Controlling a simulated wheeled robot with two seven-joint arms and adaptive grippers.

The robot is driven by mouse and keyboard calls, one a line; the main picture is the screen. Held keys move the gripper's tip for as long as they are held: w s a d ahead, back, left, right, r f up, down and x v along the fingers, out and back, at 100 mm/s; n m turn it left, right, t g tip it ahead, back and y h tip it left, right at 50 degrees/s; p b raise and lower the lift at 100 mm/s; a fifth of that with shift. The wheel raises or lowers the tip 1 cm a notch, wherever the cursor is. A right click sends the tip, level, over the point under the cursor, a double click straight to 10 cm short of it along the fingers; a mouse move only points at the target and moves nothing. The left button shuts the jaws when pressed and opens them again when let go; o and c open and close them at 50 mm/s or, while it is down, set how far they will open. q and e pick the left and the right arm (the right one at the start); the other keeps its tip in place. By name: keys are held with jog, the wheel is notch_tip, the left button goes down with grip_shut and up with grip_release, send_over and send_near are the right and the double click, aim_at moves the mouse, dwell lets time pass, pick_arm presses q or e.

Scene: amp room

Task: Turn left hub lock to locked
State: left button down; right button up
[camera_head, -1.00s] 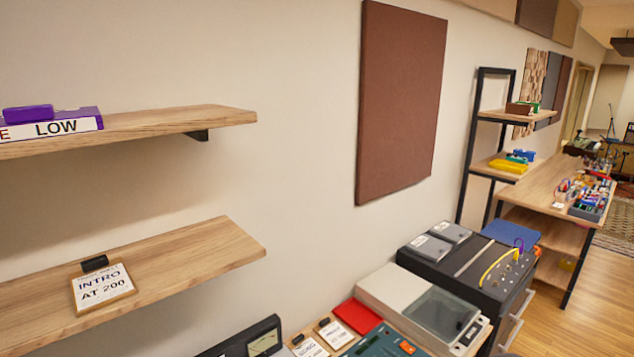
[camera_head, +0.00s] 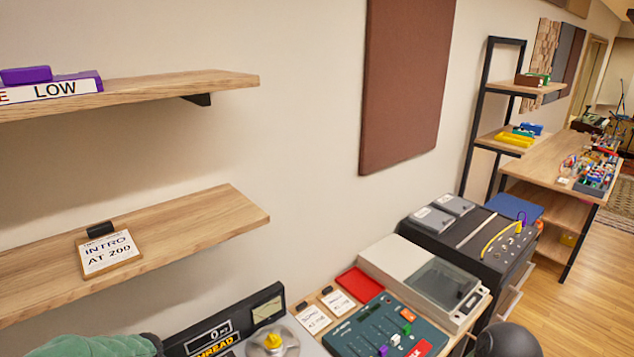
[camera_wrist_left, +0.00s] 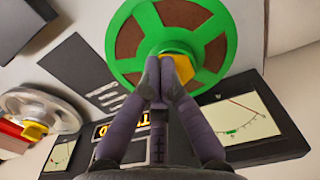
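In the left wrist view a green reel (camera_wrist_left: 221,49) with brown tape has a yellow hub lock (camera_wrist_left: 187,72) at its middle. My left gripper (camera_wrist_left: 166,66) is in front of this hub, its two fingertips close together and covering part of the yellow piece. I cannot tell whether the tips grip the lock or only stand before it. The lock's angle is partly hidden. A second, silver reel (camera_wrist_left: 20,102) with a yellow hub (camera_wrist_left: 33,131) is at the left. In the head view this yellow hub (camera_head: 272,341) shows at the bottom edge. My right gripper is not visible.
A tape machine's dark meter panel (camera_head: 232,325) stands behind the silver reel. A teal control box (camera_head: 372,338), red tray (camera_head: 360,284) and grey turntable (camera_head: 413,262) lie to the right. A wooden shelf (camera_head: 190,215) juts from the wall at left.

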pick_arm(q)
jog(key=shift+r, duration=0.15)
jog(key=shift+r, duration=0.15)
notch_tip(320, 180, up, 6)
jog(key=p, duration=0.3)
jog(key=shift+s+d+f, duration=0.15)
jog(key=shift+f, duration=0.1)
